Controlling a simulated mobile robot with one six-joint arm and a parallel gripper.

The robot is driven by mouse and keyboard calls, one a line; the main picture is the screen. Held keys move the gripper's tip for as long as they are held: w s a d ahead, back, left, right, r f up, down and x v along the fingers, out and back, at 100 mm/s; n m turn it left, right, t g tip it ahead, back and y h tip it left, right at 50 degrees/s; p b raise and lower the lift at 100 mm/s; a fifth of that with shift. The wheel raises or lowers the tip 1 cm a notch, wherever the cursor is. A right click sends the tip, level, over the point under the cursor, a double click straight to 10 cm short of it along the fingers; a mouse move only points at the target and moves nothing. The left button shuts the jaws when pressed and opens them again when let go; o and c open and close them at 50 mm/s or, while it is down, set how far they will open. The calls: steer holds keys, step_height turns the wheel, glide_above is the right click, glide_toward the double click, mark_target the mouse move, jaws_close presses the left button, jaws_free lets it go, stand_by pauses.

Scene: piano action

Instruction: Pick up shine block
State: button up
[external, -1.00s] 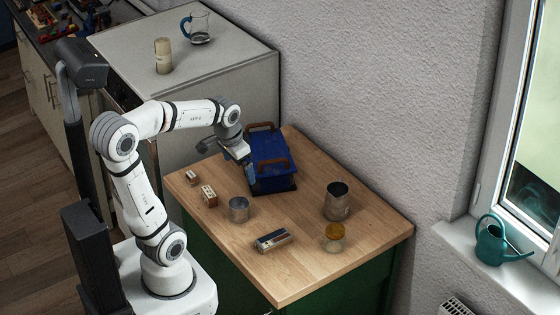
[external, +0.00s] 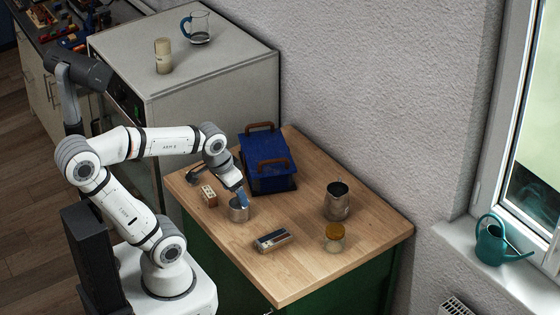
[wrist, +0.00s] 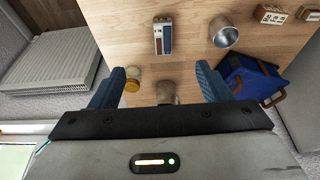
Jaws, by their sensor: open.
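An oblong block with dark, white and blue bands (external: 272,240), which I take to be the shine block, lies flat on the wooden table. It also shows in the wrist view (wrist: 163,37), at top centre beyond my fingers. My gripper (external: 241,193) is above the table by a metal cup, up and left of the block in the external view. In the wrist view my blue fingers (wrist: 160,68) are spread apart with nothing held between them. The block is clear of both fingers.
A metal cup (external: 239,213) stands near my gripper. A taller can (external: 337,205), a yellow-lidded jar (external: 334,240), a small block with dots (external: 209,196) and a blue box with brown handles (external: 268,172) are also on the table (external: 310,265). The front right is bare.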

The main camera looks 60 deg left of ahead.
steer(key=w+a+f+n+g+b, duration=0.1)
steer(key=w+a+f+n, duration=0.1)
steer(key=w+a+n, duration=0.35)
steer(key=w+a+f+n, duration=0.2)
steer(key=a+n, duration=0.6)
steer(key=w+a+f+n+g+b, duration=0.1)
steer(key=w+a+f+n, duration=0.15)
steer(key=a+n, duration=0.45)
steer(key=s+a+f+n, duration=0.1)
steer(key=a+f+n, duration=0.2)
steer(key=a+n, duration=0.2)
steer(key=s+a+f+n+g, duration=0.1)
steer(key=a+f+n, duration=0.3)
steer(key=a, duration=0.4)
steer(key=s+a+f+n, duration=0.1)
steer(key=a+f+n, duration=0.3)
steer(key=a+n, duration=0.2)
steer(key=shift+a+f, duration=0.1)
steer(key=shift+a, duration=0.25)
steer(key=shift+n, duration=0.25)
steer(key=shift+w+a+f+p, duration=0.1)
steer(key=shift+f+p, duration=0.35)
steer(key=shift+f, duration=1.45)
steer(key=shift+w+a+f+p, duration=0.1)
steer(key=shift+f+p, duration=0.35)
steer(key=shift+f, duration=1.45)
steer(key=c, duration=1.1)
